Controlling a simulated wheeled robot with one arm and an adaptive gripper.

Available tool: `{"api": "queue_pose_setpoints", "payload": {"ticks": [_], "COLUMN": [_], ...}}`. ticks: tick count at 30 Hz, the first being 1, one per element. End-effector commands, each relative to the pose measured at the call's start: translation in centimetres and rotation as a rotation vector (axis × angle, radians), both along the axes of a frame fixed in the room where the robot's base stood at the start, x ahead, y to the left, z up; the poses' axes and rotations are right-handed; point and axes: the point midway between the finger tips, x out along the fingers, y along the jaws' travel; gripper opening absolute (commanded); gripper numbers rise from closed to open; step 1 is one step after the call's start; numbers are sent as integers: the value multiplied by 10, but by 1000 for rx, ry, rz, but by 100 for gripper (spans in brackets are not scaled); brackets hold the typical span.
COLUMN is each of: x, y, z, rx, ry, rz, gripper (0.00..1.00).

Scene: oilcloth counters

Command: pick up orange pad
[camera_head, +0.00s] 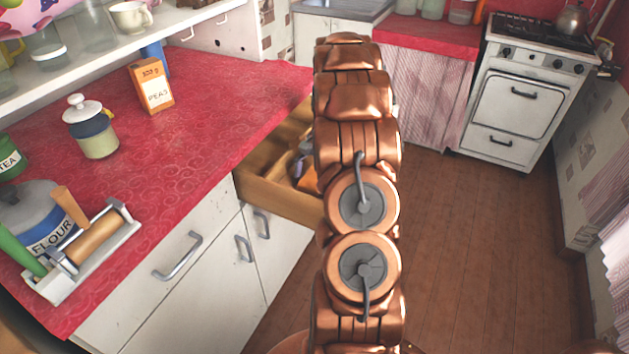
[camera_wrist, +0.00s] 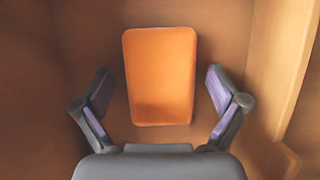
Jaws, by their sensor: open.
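The orange pad (camera_wrist: 160,70) is a flat rounded rectangle lying on the brown wooden floor of the open drawer, seen in the wrist view. In the head view a small orange patch beside my gripper may be the pad, but it is mostly hidden. My gripper (camera_wrist: 161,105) is open, with one finger on each side of the near part of the pad. The fingers look clear of it, with a gap on both sides. In the head view my gripper (camera_head: 303,165) is inside the drawer, mostly hidden by my copper arm.
The wooden drawer (camera_head: 285,196) stands pulled out under the red counter (camera_head: 200,125). Its wall (camera_wrist: 272,75) is close on the right in the wrist view. A peas box (camera_head: 152,86) and a rolling pin holder (camera_head: 90,262) are on the counter. The wooden floor to the right is clear.

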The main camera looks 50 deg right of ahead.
Motion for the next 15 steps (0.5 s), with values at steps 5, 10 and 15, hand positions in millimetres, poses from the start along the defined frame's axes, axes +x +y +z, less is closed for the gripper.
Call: {"api": "queue_pose_setpoints", "payload": {"ticks": [5, 10, 15], "x": [0, 0, 0], "y": [0, 0, 0], "z": [0, 0, 0], "rx": [0, 0, 0], "ry": [0, 0, 1], "rz": [0, 0, 0], "gripper": [97, 79, 61]}}
